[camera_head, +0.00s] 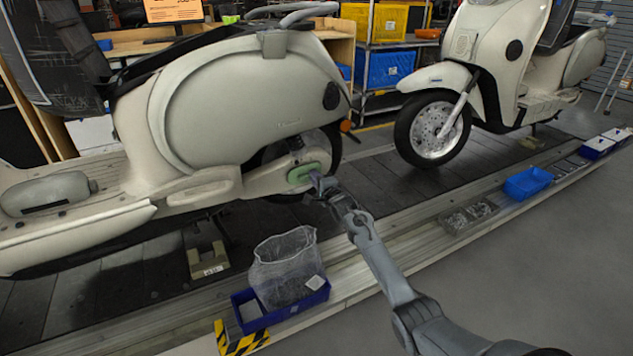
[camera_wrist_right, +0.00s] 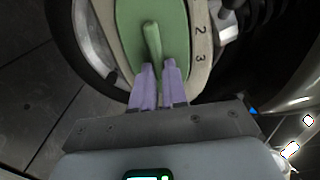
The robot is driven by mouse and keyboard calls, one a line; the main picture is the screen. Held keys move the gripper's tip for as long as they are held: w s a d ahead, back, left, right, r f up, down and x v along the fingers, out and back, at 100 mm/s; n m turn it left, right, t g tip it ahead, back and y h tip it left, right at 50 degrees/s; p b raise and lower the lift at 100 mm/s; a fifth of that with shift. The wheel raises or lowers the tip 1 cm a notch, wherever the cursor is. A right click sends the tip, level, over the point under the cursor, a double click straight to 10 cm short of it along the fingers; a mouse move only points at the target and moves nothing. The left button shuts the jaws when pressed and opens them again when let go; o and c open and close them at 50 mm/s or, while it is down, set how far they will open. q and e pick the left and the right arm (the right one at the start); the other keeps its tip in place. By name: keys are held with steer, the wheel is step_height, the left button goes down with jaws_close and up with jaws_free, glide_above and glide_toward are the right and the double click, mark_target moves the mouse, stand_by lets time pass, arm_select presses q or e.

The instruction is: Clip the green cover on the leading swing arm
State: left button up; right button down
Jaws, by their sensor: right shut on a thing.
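The green cover (camera_head: 302,175) is an oval piece at the rear end of the pale swing arm (camera_head: 262,181) of the near scooter. My right gripper (camera_head: 317,182) is at the cover's outer side. In the right wrist view, its purple fingers (camera_wrist_right: 158,75) are shut on the raised rib of the green cover (camera_wrist_right: 130,24). The cover lies within the outline of the swing arm's pale rim (camera_wrist_right: 200,50), which bears the marks 2 and 3. Whether it is seated cannot be told. My left gripper is not in view.
The near scooter (camera_head: 235,95) stands on the dark slat conveyor (camera_head: 395,190), with a second scooter (camera_head: 510,40) to the right. A blue bin (camera_head: 268,318) with a clear bag (camera_head: 285,262) stands below, near the rail. Another blue bin (camera_head: 527,183) sits farther right.

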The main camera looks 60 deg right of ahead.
steer(key=shift+w+d, duration=0.2)
steer(key=shift+w, duration=0.1)
stand_by(0.4)
steer(key=shift+w+d, duration=0.1)
steer(key=shift+w, duration=0.1)
stand_by(0.4)
steer(key=c, duration=1.1)
jaws_free()
steer(key=shift+s, duration=0.1)
